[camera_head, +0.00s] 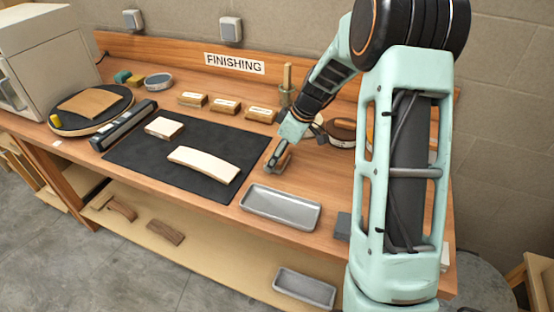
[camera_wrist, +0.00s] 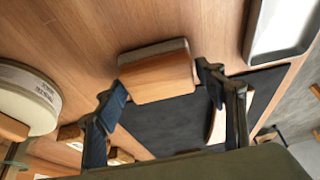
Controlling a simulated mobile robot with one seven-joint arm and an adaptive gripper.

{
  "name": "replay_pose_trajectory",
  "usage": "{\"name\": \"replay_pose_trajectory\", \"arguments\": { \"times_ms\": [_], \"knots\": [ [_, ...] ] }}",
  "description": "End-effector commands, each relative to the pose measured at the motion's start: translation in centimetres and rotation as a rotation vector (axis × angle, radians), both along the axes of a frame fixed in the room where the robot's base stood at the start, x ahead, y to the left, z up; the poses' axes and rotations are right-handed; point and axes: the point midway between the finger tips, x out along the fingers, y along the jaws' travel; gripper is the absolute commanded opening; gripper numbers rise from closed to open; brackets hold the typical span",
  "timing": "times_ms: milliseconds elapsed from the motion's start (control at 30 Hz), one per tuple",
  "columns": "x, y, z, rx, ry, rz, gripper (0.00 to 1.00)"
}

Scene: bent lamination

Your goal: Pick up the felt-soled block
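The felt-soled block (camera_wrist: 157,79), wooden with a grey felt layer along one side, shows in the middle of the wrist view. It appears to be over bare table wood beside the black mat. My gripper (camera_wrist: 160,75) is open, its dark fingertips at the left and right ends of the block, very close to it; whether they touch is unclear. In the head view my gripper (camera_head: 279,160) points down just right of the mat, and it mostly hides the block there.
The black mat (camera_head: 140,163) holds a pale curved strip (camera_head: 204,164) and a small pale block (camera_head: 164,127). A grey metal tray (camera_head: 281,207) lies in front of my gripper. Several labelled wooden blocks (camera_head: 226,106) stand behind. A round tin (camera_wrist: 28,98) is near on the left.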

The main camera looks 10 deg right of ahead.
Motion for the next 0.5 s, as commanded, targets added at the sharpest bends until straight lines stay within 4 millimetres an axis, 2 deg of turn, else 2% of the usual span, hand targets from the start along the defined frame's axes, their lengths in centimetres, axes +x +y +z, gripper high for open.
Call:
{"name": "replay_pose_trajectory", "arguments": {
  "times_ms": [33, 233, 500],
  "knots": [
    [0.00, 0.00, 0.02, 0.000, 0.000, 0.000, 0.56],
    [0.00, 0.00, 0.03, 0.000, 0.000, 0.000, 0.34],
    [0.03, -0.01, 0.13, 0.000, -0.001, 0.000, 0.33]
  ]
}}
